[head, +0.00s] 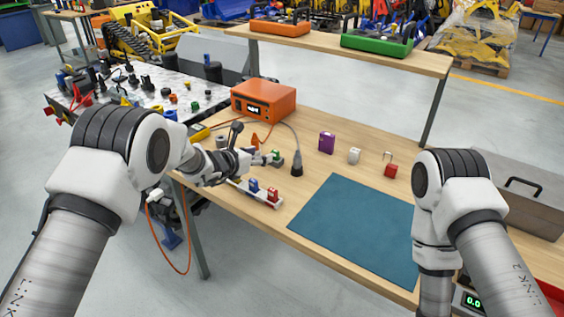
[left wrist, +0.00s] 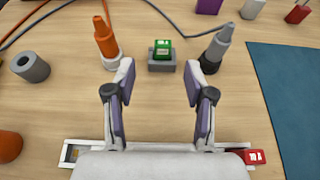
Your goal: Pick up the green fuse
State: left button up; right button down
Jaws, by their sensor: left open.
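The green fuse (head: 276,153) stands upright in a small grey block (left wrist: 161,66) on the wooden bench. It also shows in the left wrist view (left wrist: 163,46), with a white label on its front. My left gripper (left wrist: 157,76) is open and empty, its two fingers spread just in front of the block, with the fuse centred beyond the gap. In the head view the left gripper (head: 263,158) is close beside the fuse on its left. My right arm shows at the right of the head view, but its gripper is not visible.
An orange plug (left wrist: 106,42) and a grey plug (left wrist: 217,48) flank the fuse closely. A white rail (head: 240,185) with a blue fuse (head: 254,185) and a red fuse (head: 272,194) lies nearer. An orange box (head: 264,100) is behind; a clear blue mat (head: 355,225) is right.

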aim_at(274, 153)
pick_arm(q)
jog(key=x, duration=0.4)
jog(key=shift+s+f, duration=0.15)
jog(key=shift+f, duration=0.25)
jog(key=shift+w+d+p, duration=0.45)
jog(key=x, duration=0.4)
pick_arm(e)
jog(key=shift+w+d+r, duration=0.15)
jog(key=shift+w+d, duration=0.15)
pick_arm(q)
grip_shut()
